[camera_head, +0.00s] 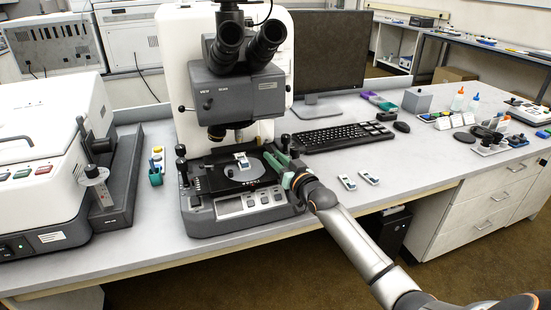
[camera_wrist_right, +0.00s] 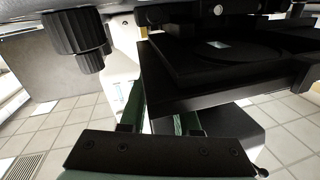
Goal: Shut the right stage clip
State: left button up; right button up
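The infrared microscope (camera_head: 243,95) stands on the bench with its dark stage (camera_head: 215,180) low at the front. A small white and blue holder (camera_head: 242,161) sits on the stage's round grey plate. My right gripper (camera_head: 274,161), with green fingers, is at the stage's right edge. In the right wrist view, its fingers (camera_wrist_right: 160,112) are apart, with nothing clearly held between them. The black stage (camera_wrist_right: 235,92) lies just beyond and partly hides the right-hand finger. I cannot make out the right stage clip or its position. My left gripper is not in view.
Dark focus knobs (camera_wrist_right: 78,32) are close by in the right wrist view. A keyboard (camera_head: 340,137) and monitor (camera_head: 330,58) are behind right. A white instrument (camera_head: 50,165) stands at left.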

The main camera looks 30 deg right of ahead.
grip_shut()
jog(key=shift+a, duration=0.2)
dwell(0.8)
